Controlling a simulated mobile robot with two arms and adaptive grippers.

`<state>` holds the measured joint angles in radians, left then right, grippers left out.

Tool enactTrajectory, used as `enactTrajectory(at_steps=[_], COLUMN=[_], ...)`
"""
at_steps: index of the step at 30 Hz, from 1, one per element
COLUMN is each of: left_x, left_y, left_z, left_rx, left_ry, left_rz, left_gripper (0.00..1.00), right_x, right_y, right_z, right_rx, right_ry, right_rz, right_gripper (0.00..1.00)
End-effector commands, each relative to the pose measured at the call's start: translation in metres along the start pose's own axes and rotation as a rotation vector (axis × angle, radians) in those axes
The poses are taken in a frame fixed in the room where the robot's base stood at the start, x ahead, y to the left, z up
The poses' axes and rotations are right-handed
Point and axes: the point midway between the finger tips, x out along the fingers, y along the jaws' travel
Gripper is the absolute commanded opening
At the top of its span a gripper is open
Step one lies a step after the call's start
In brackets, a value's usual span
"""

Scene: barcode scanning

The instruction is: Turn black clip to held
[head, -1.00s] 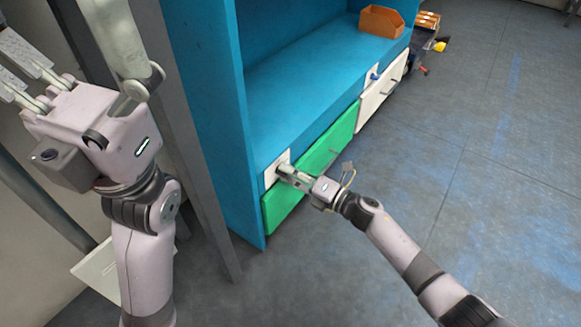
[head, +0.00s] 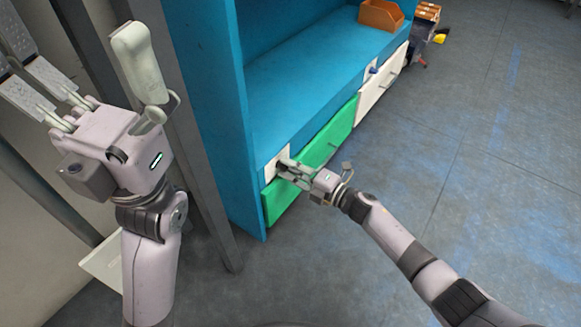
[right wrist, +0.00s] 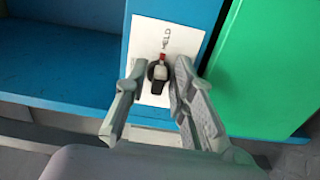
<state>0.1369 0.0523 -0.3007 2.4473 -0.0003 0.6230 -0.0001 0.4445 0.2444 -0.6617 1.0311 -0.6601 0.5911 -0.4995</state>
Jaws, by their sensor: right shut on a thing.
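The black clip (right wrist: 158,75) shows in the right wrist view as a dark round piece with a pale middle and a red tip. It sits on a white plate (right wrist: 150,38) with lettering above the clip that looks like HELD, and the red tip points up toward it. My right gripper (right wrist: 157,82) has a finger on each side of the clip and is shut on it. In the head view, the right gripper (head: 287,167) reaches the white plate (head: 270,168) on the blue unit and hides the clip. My left gripper (head: 80,50) is raised at the left, fingers apart and empty.
A grey post (head: 200,150) stands between the left arm and the unit.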

Motion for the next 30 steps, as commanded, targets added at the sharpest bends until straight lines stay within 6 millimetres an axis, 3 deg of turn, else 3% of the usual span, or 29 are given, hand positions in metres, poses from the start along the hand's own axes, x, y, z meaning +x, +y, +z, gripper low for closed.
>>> enactTrajectory(at_steps=[6,7,9,20,23,30], left_x=[-0.001,-0.001,-0.001,-0.003,-0.003,-0.002], left_y=[0.0,0.0,0.0,0.0,0.0,0.0], left_z=[0.0,0.0,0.0,0.002,0.002,0.001], left_rx=[0.0,0.0,0.0,0.001,0.001,0.0], left_ry=[-0.002,-0.002,-0.003,-0.011,-0.009,-0.006], left_rz=[0.0,-0.001,-0.001,0.002,0.002,0.001], left_gripper=[0.96,0.96,0.96,0.96,0.96,0.96], right_x=[-0.001,-0.001,-0.001,-0.004,-0.014,-0.064], right_y=[-0.001,-0.001,-0.001,-0.001,-0.002,-0.003], right_z=[0.001,0.001,0.001,0.001,0.001,0.001], right_rx=[0.001,0.001,0.001,0.0,0.0,0.0], right_ry=[-0.003,-0.003,-0.003,-0.002,-0.002,-0.003], right_rz=[-0.002,-0.002,-0.002,-0.002,-0.002,-0.005], right_gripper=[0.0,0.24,0.29,0.3,0.3,0.3])
